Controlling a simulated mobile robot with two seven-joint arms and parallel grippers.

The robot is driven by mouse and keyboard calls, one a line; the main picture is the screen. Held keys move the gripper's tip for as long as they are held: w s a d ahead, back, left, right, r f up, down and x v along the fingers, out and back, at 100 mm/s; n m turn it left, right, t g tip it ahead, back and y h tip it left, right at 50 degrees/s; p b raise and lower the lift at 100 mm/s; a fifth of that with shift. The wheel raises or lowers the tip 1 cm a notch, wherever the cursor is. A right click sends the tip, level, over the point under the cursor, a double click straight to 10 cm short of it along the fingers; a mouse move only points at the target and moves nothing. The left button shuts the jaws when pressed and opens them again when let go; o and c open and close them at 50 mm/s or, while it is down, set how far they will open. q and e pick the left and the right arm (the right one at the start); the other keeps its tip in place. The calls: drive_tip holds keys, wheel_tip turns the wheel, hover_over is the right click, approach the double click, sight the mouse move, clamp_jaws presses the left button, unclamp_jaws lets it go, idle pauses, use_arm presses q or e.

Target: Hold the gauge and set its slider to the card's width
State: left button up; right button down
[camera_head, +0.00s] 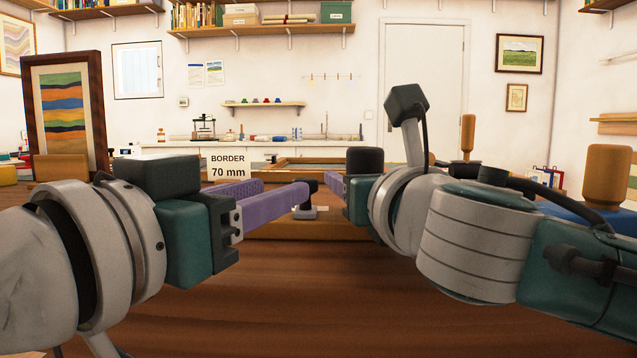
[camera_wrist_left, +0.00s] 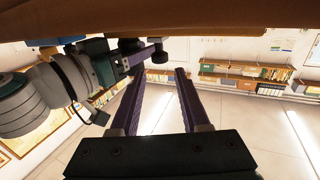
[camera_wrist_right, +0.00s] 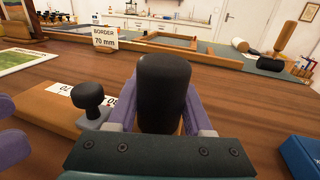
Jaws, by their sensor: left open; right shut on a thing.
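The card (camera_head: 228,166) reads "BORDER 70 mm" and stands upright on the bench; it also shows in the right wrist view (camera_wrist_right: 104,39). The gauge is a wooden bar (camera_head: 300,230) with white number labels, seen closer in the right wrist view (camera_wrist_right: 42,112). Its slider's black knob (camera_wrist_right: 88,96) stands left of my right fingers. My right gripper (camera_wrist_right: 160,110) is shut on the gauge's upright black handle (camera_wrist_right: 164,85). My left gripper (camera_head: 285,186) is open, its purple fingers near the knob (camera_head: 307,186); the left wrist view shows empty space between them (camera_wrist_left: 160,75).
A framed striped print (camera_head: 66,105) stands at the left. A wooden frame (camera_wrist_right: 185,44) lies farther back on the bench. Wooden-handled tools (camera_head: 607,175) and a blue block (camera_wrist_right: 302,155) are at the right. The bench front (camera_head: 300,300) is clear.

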use_arm(q)
drive_tip(key=shift+x, duration=2.7)
drive_tip(key=shift+c, duration=0.4)
clamp_jaws()
